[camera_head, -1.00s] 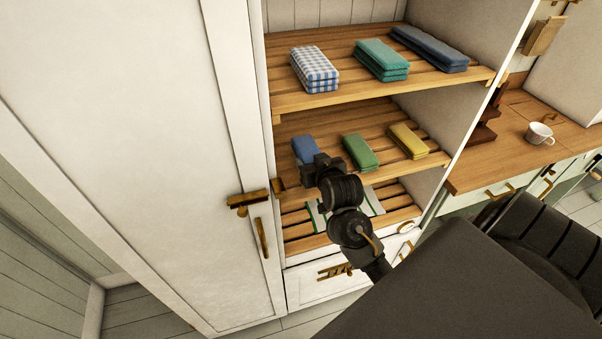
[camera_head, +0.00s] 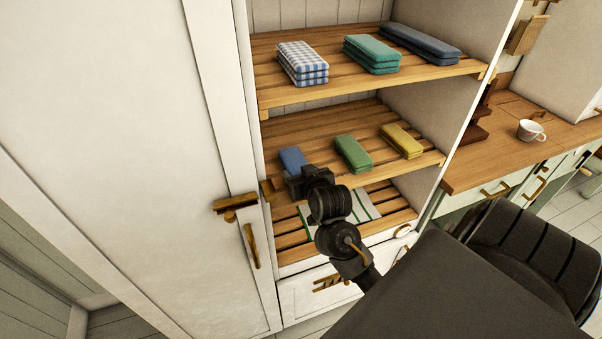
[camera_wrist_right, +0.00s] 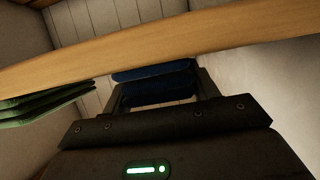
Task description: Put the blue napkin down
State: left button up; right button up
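The folded blue napkin (camera_head: 291,158) is at the left end of the middle shelf (camera_head: 281,130). My right gripper (camera_head: 297,176) is at its front. In the right wrist view the blue napkin (camera_wrist_right: 157,90) shows between the two fingers (camera_wrist_right: 160,88), which appear shut on it. The napkin is low at the shelf boards; the head view does not show clearly whether its underside touches them. My left gripper is not in view.
A green napkin (camera_head: 353,153) and a yellow one (camera_head: 402,141) lie to the right on the same shelf. The upper shelf holds checked (camera_head: 302,63), teal (camera_head: 371,54) and dark blue (camera_head: 420,43) stacks. A white cabinet door (camera_head: 120,150) stands close at left.

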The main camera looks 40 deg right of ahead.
jog(key=o, duration=0.4)
jog(key=shift+r, duration=0.25)
jog(key=p+v, duration=0.5)
jog(key=v, duration=0.7)
jog(key=shift+f, duration=0.15)
jog(key=shift+s, duration=0.1)
